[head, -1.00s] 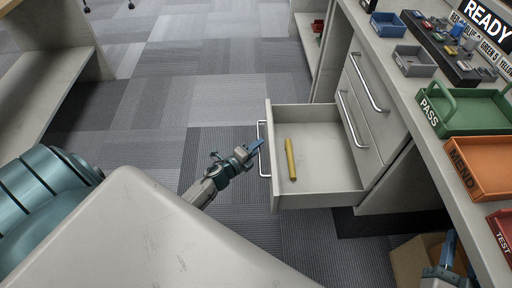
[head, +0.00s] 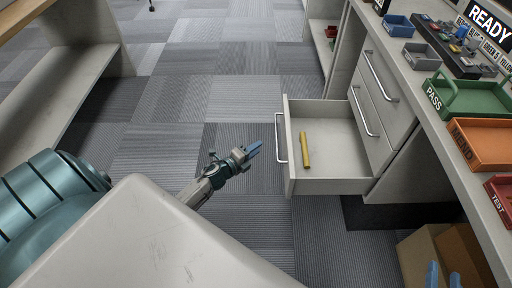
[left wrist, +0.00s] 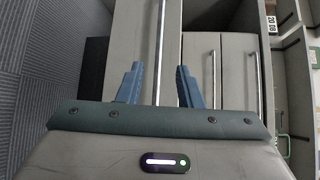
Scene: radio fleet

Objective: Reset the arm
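My left gripper (head: 255,149) has blue fingers and sits just left of the open drawer's handle (head: 280,140), apart from it and empty. In the left wrist view its two fingers (left wrist: 160,88) are spread, with the handle bar (left wrist: 160,45) seen between and beyond them. The grey drawer (head: 340,186) is pulled out and holds a yellow cylinder-like object (head: 304,150). My right gripper (head: 443,277) shows only at the bottom right edge, its two blue fingertips apart with nothing between them; the rest is out of frame.
The counter at right carries a green PASS tray (head: 437,101), an orange MEND tray (head: 486,158), a red TEST tray (head: 497,194) and small bins. A cardboard box (head: 425,258) stands below it. Carpeted floor left of the drawer is clear. A shelf unit (head: 75,90) stands at left.

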